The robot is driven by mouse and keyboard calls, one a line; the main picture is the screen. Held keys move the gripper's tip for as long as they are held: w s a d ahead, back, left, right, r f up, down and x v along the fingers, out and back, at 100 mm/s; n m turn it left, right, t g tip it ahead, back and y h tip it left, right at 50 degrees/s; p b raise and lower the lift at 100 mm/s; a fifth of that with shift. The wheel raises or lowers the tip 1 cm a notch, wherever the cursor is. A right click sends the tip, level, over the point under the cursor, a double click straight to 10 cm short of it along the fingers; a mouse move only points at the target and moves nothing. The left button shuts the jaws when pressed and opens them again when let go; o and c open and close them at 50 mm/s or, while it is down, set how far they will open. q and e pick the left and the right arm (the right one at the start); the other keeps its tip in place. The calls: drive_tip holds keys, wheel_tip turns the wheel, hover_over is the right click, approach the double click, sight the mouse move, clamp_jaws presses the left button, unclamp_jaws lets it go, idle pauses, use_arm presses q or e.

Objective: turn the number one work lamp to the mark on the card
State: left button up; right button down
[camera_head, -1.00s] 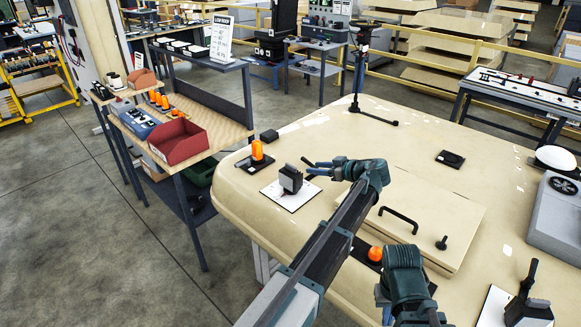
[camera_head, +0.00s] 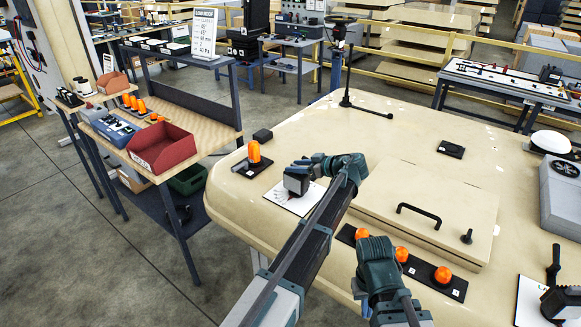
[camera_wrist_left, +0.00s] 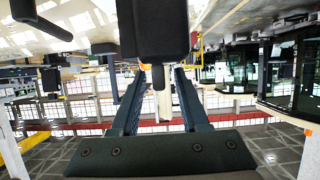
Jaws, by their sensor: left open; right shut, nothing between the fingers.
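A black block-shaped work lamp (camera_head: 297,184) stands on a white card (camera_head: 283,203) with marks, at the left end of the beige roof panel. My left gripper (camera_head: 303,164) is open at the lamp's top. In the left wrist view the dark lamp head (camera_wrist_left: 152,30) is by the tips of my open fingers (camera_wrist_left: 160,72); contact is unclear. My right gripper (camera_head: 360,287) is shut and empty, low over the panel's front edge, its fingers mostly hidden. Another black lamp (camera_head: 562,303) stands on a white card (camera_head: 530,300) at bottom right. I cannot read a number on either.
A sign with lines of figures (camera_head: 204,33) stands on the rack at the back left. An orange beacon (camera_head: 254,152) is left of the near lamp. A strip with orange beacons (camera_head: 443,275) lies near my right arm. A hatch with a handle (camera_head: 420,213) is mid-panel.

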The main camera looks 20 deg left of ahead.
use_arm(q)
drive_tip(key=shift+d, duration=0.1)
drive_tip(key=shift+c, duration=0.4)
clamp_jaws()
drive_tip(key=shift+s+m+t, duration=0.15)
drive_tip(key=shift+m+t, duration=0.15)
drive_tip(key=shift+t, duration=0.1)
drive_tip(key=shift+s+m+t+h, duration=0.15)
drive_tip(key=shift+m+t+h, duration=0.45)
drive_tip(key=shift+m+t, duration=0.4)
drive_tip(key=m+t+h, duration=0.3)
drive_tip(key=shift+m, duration=0.4)
drive_tip(key=shift+w+m+t+h, duration=0.25)
drive_tip(key=shift+m+t+h, duration=0.55)
drive_tip(key=shift+m+h, duration=0.35)
drive_tip(key=shift+h, duration=0.25)
